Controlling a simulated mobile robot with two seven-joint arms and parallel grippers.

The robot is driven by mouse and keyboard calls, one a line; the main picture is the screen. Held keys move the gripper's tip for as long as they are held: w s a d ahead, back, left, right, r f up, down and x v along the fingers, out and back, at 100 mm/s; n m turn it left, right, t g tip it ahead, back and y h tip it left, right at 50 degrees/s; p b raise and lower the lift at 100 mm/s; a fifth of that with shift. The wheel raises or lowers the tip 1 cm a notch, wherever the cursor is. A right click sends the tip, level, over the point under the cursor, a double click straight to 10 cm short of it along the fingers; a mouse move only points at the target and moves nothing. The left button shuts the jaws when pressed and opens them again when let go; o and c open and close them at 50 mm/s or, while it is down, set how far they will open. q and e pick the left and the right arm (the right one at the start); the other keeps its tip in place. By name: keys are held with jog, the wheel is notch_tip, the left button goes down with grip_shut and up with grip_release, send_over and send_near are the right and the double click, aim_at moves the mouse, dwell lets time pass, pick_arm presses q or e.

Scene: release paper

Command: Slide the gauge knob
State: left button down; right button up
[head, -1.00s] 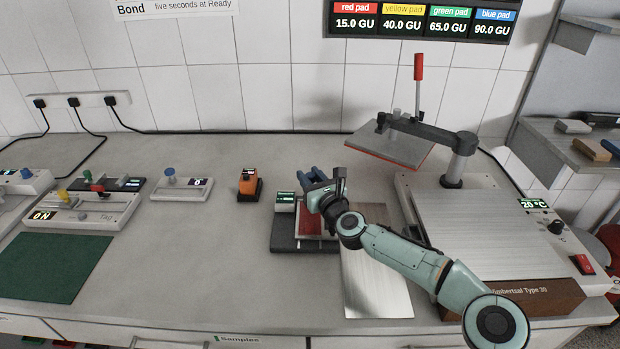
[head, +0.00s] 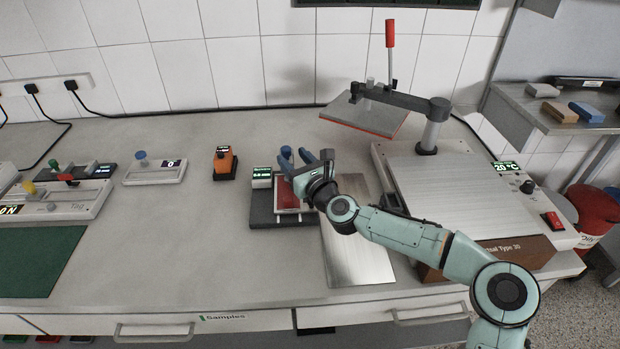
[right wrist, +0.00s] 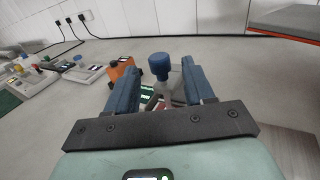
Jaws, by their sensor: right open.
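The gauge is a dark block (head: 262,208) on the bench with a small lit green display (head: 262,173) and a red pad (head: 287,192) on it. In the right wrist view a blue round knob (right wrist: 160,66) on a pale stem stands upright between the fingers' lines, with gaps on both sides. My right gripper (head: 296,158) is open and empty by the gauge; its two blue fingers also show in the right wrist view (right wrist: 160,78). In the head view, the fingers and knob overlap and are hard to separate. My left gripper is not in view.
An orange device (head: 225,163) and a blue-knobbed unit (head: 155,171) stand left of the gauge. A steel plate (head: 352,255) lies right of it, beside a press (head: 445,190) with a raised lever arm. A green mat (head: 38,260) lies front left. Bench between mat and gauge is clear.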

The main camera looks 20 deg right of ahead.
jog(key=s+d, duration=0.1)
jog(key=s, duration=0.7)
jog(key=shift+s+d, duration=0.3)
